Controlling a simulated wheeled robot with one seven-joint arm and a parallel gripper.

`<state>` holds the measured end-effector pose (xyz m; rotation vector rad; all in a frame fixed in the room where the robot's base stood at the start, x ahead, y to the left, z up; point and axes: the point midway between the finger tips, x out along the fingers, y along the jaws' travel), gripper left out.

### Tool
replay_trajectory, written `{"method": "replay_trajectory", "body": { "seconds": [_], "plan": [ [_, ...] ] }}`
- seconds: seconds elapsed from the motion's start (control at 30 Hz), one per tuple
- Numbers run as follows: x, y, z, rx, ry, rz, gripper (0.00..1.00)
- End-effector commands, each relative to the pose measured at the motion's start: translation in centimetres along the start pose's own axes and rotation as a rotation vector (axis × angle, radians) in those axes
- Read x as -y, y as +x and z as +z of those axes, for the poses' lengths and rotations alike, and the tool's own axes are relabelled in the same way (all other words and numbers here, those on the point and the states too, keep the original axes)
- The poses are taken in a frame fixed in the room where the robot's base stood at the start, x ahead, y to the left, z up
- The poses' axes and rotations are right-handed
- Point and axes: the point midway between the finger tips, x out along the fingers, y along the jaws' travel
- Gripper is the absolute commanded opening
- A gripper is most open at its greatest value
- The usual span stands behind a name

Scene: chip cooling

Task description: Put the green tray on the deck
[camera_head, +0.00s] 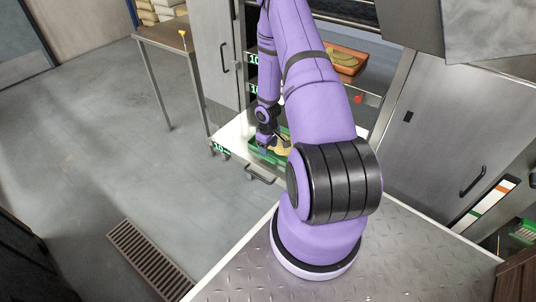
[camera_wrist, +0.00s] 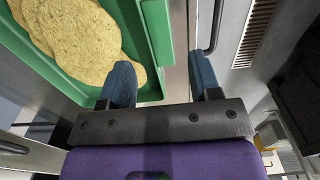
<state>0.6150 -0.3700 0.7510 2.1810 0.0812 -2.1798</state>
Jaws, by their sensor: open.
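The green tray (camera_head: 256,157) sits on a pulled-out drawer or shelf in the head view, partly hidden by my arm. In the wrist view the green tray (camera_wrist: 152,30) fills the upper left and holds round yellow chips (camera_wrist: 75,35). My gripper (camera_wrist: 160,72) is open, with its blue left finger over the tray and its right finger outside the tray's wall. The tray's rim appears between the fingers; I cannot tell how deep. In the head view my gripper (camera_head: 268,142) is at the tray. The bare metal tread-plate deck (camera_head: 400,262) lies around my arm's base.
The drawer (camera_head: 234,137) has a dark handle (camera_head: 260,175) on its front. An orange tray (camera_head: 347,60) with food stands on a higher surface behind my arm. A table (camera_head: 160,35) stands at the back left. Open floor with a grate (camera_head: 150,258) lies left.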

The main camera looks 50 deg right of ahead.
Motion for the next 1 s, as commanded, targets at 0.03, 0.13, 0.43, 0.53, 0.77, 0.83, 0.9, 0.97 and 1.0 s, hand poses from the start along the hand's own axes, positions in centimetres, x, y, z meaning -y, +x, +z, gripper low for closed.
{"method": "replay_trajectory", "body": {
  "seconds": [0.03, 0.13, 0.43, 0.53, 0.77, 0.83, 0.9, 0.97, 1.0],
  "plan": [
    [-0.1, -1.1, -0.1, -0.003, 0.003, 0.002, 0.57],
    [-0.1, -2.7, -0.1, -0.003, 0.001, 0.001, 0.57],
    [0.0, -5.6, 0.0, 0.0, 0.001, 0.0, 0.57],
    [0.0, -5.9, 0.0, 0.001, 0.0, 0.0, 0.57],
    [0.1, -9.0, -1.1, -0.006, -0.002, 0.033, 0.57],
    [0.4, -11.4, -1.9, -0.01, 0.0, 0.057, 0.57],
    [0.9, -14.4, -2.8, -0.016, 0.003, 0.085, 0.57],
    [1.4, -17.0, -3.4, -0.022, 0.006, 0.108, 0.57],
    [1.9, -18.6, -3.7, -0.027, 0.01, 0.122, 0.57]
  ]
}}
